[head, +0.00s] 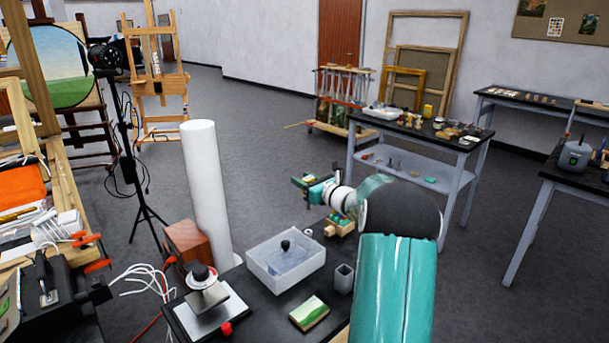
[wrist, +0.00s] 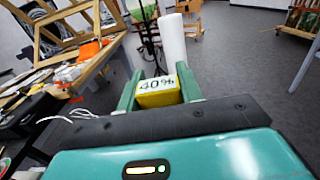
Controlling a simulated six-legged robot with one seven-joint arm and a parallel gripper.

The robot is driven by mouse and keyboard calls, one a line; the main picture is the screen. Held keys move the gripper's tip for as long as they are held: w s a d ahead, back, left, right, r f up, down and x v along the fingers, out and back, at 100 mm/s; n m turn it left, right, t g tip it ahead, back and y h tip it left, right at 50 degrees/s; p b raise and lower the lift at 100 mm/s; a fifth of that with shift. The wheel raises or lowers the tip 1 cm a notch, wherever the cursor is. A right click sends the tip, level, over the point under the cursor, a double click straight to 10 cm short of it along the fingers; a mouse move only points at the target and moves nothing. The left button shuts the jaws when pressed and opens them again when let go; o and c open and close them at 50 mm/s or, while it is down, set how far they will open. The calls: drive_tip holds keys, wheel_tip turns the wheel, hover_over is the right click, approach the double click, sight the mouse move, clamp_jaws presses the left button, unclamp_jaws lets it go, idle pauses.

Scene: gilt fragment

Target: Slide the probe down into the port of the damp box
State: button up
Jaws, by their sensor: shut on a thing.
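My gripper (head: 311,184) is raised above the far end of the dark bench. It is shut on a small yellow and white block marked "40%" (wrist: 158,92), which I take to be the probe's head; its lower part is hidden. In the wrist view my gripper's (wrist: 158,84) green fingers stand on both sides of the block. The clear-walled box (head: 262,274), apparently the damp box, stands on the bench, lower and to the left of my gripper in the head view. A black round piece (head: 285,246), perhaps the port, shows on its top. The probe and box are apart.
A grey cup (head: 343,278) and a small green painting (head: 309,312) lie near the box. A metal stand with a black knob (head: 200,273), a wooden block (head: 187,242) and a tall white roll (head: 206,190) are to its left. Open floor lies beyond the bench.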

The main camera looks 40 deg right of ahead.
drive_tip(key=shift+f, duration=1.5)
wheel_tip(320, 180, down, 10)
idle(4.4)
drive_tip(key=o, duration=1)
drive_tip(key=shift+o, duration=0.2)
drive_tip(key=shift+s, duration=0.1)
drive_tip(key=s, duration=1.3)
drive_tip(key=shift+s+d, duration=0.25)
drive_tip(key=shift+s, duration=0.1)
